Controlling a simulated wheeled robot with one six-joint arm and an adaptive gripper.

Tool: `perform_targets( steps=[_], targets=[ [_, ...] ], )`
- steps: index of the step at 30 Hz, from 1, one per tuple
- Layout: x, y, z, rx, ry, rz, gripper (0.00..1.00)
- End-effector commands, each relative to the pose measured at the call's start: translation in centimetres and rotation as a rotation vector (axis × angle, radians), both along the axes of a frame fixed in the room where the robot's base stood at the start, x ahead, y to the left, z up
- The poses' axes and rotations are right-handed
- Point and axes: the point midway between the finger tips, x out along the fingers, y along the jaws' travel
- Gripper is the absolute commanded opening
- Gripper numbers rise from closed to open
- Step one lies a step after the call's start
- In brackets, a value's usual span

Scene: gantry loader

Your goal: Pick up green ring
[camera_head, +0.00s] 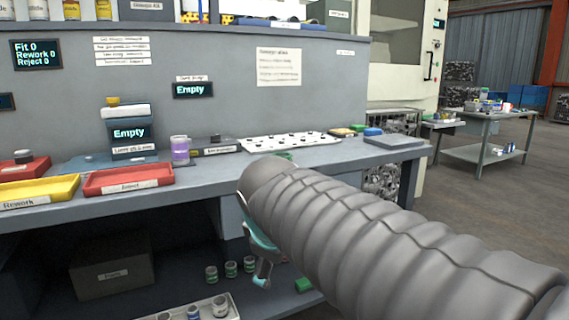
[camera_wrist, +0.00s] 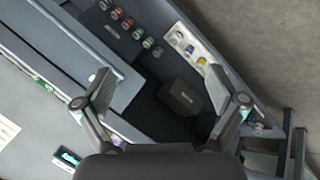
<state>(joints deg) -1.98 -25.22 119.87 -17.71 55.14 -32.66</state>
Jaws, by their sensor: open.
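In the head view, a small green piece (camera_head: 285,156) lies on the bench top just above my arm, partly covered by it; I cannot tell whether it is a ring. A green block-like thing (camera_head: 303,285) shows low down by the lower shelf. My gripper (camera_wrist: 160,73) is open with nothing between its fingers in the wrist view. It points at the lower shelf area, above a dark box (camera_wrist: 180,97) and rows of small cans. In the head view my arm hides most of the gripper; only one finger shows, below the bench edge. No clear green ring shows in the wrist view.
The bench holds a red tray (camera_head: 125,180), a yellow tray (camera_head: 40,193), a purple jar (camera_head: 180,150) and a white perforated plate (camera_head: 288,142). Green-banded cans (camera_head: 231,268) and a white tray (camera_head: 233,309) are on the lower shelf.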

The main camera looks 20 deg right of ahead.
Motion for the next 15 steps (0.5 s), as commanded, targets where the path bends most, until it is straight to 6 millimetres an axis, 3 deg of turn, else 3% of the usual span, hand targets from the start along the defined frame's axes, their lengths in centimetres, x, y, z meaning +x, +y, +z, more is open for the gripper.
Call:
perform_targets(
  steps=[1,3,15],
  targets=[
    [2.5,-0.7,0.7,-0.092,0.016,0.074,0.95],
    [5.6,-1.8,2.5,-0.237,0.046,0.187,0.95],
    [22.8,-6.4,9.8,-1.032,0.363,0.708,0.95]
  ],
)
